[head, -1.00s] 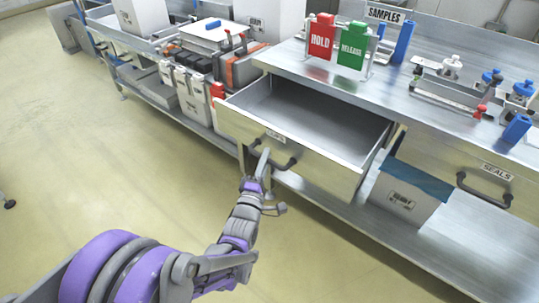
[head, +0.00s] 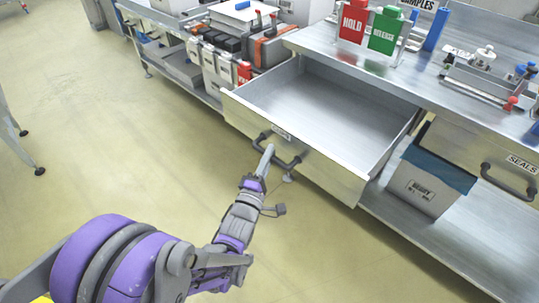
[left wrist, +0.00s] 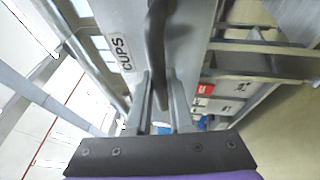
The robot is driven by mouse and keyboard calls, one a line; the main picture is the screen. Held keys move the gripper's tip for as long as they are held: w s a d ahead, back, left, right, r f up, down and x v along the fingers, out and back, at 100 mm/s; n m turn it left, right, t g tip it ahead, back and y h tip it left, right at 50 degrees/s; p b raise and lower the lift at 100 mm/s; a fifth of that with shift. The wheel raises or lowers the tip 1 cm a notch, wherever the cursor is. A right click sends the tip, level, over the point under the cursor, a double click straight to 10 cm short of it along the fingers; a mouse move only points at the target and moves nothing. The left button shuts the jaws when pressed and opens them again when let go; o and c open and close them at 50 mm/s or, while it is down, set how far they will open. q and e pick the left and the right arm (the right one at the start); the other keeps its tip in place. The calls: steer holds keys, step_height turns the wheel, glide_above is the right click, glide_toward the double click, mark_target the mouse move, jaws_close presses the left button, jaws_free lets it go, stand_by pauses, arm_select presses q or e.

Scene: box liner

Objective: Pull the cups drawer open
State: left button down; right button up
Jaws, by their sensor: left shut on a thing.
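The cups drawer (head: 318,172) is pulled well out from under the steel counter, and its inside looks empty. Its dark bar handle (head: 290,165) is on the drawer front. My left gripper (head: 266,160) is shut on this handle, reaching it from the front. In the left wrist view the CUPS label (left wrist: 121,54) is beside the dark handle (left wrist: 155,40), which runs between the two fingers of my left gripper (left wrist: 162,100). My right gripper is not in view.
The seals drawer (head: 465,150) is closed at the right. A grey box with a blue top (head: 422,190) stands on the lower shelf. Open floor lies at the left.

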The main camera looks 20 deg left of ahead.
arm_select(q)
steer(key=c, duration=0.8)
jaws_free()
steer(key=shift+s, duration=0.15)
steer(key=s+f, duration=0.2)
steer(key=s, duration=0.8)
steer(key=shift+s+d+b, duration=0.2)
steer(key=shift+d+b, duration=0.1)
steer(key=shift+w, duration=0.1)
